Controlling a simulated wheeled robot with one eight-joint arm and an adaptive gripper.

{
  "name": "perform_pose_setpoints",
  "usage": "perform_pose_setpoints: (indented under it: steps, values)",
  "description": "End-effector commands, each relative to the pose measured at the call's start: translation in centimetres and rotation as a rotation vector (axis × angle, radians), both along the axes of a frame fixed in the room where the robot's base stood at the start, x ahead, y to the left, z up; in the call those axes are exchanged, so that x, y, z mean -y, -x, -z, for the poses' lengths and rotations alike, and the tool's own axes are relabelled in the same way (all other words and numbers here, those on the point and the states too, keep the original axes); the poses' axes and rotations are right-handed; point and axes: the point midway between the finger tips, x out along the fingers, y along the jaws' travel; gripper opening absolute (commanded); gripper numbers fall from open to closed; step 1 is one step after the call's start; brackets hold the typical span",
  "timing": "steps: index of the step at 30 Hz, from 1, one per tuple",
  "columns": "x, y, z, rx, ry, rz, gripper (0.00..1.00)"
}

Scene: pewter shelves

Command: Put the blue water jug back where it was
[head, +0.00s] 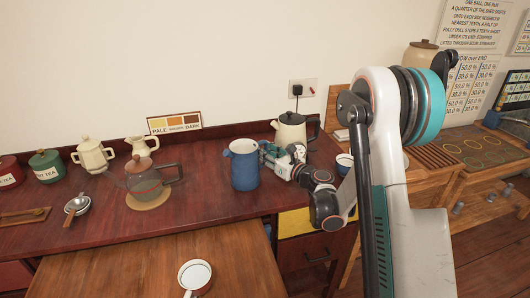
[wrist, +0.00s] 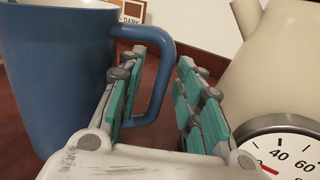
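The blue water jug (head: 244,170) stands upright on the dark red counter (head: 215,203), right of its middle. In the wrist view the jug (wrist: 55,75) fills the left side, with its handle (wrist: 164,80) toward me. My gripper (head: 268,154) is at the jug's right side, at handle height. In the wrist view my gripper (wrist: 158,95) is open. The handle's outer bar lies between its two fingers, with a visible gap to the right finger. The left finger reaches into the handle loop. Contact on the left finger is hard to tell.
A cream kettle (head: 291,131) stands close behind my gripper; its dial (wrist: 285,152) shows close by in the wrist view. Left of the jug, a glass teapot (head: 143,181) sits on a round mat (head: 150,204). The counter between jug and teapot is clear.

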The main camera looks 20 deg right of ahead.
Motion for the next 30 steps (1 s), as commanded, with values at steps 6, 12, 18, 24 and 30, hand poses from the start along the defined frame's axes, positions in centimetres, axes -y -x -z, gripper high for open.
perform_pose_setpoints:
  steps: [6, 12, 18, 24, 30]
  values:
    - [0.2, 0.3, -0.2, 0.000, 0.000, 0.001, 0.32]
    - [1.8, 3.2, -0.4, 0.000, 0.000, 0.003, 0.32]
    - [3.7, 6.9, -0.4, 0.000, 0.000, 0.004, 0.32]
    - [5.0, 9.6, 0.2, 0.000, 0.000, 0.002, 0.32]
    - [5.4, 10.7, 0.0, 0.000, 0.000, 0.000, 0.32]
